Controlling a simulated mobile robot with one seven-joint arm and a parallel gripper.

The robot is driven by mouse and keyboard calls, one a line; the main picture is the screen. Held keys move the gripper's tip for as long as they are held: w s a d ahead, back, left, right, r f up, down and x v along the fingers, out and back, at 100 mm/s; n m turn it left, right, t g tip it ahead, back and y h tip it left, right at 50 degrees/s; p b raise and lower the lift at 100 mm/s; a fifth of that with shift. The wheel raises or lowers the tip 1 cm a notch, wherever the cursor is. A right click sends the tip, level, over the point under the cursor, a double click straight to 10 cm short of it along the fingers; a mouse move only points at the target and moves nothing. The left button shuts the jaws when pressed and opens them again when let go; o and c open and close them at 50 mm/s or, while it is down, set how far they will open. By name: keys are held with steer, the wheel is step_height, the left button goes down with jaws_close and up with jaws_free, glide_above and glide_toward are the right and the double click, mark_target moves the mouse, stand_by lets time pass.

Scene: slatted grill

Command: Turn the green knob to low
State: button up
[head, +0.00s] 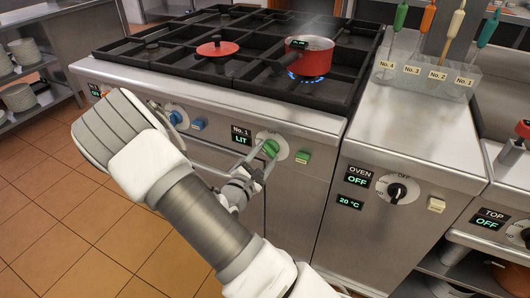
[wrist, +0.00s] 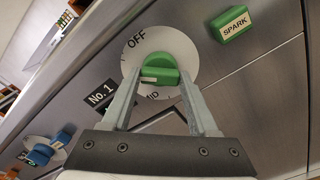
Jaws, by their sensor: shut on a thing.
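The green knob (head: 271,148) sits on a round white dial on the front panel, beside the No. 1 display (head: 241,136), which reads LIT. In the wrist view the knob (wrist: 160,66) is between the fingers of my gripper (wrist: 157,76), which is shut on it. The dial's OFF mark shows at upper left and a partly covered MID mark shows below the knob. The LOW mark is not readable. In the head view my gripper (head: 256,160) reaches the knob from below.
A red pot (head: 310,57) stands over a blue flame; a red lid (head: 217,48) lies on the grates to the left. A green SPARK button (wrist: 231,24) is beside the dial. A blue knob (head: 175,117) is to the left, the black oven knob (head: 397,191) to the right.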

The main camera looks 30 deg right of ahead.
steer(key=n+p, duration=0.3)
steer(key=n, duration=0.1)
steer(key=shift+r, duration=0.15)
steer(key=shift+n+p, duration=1)
steer(key=shift+n, duration=0.1)
steer(key=shift+f, duration=0.2)
steer(key=o, duration=1.4)
steer(key=p+v, duration=0.1)
steer(key=v, duration=1.6)
steer(key=shift+s+a+p, duration=0.2)
steer(key=shift+p, duration=0.2)
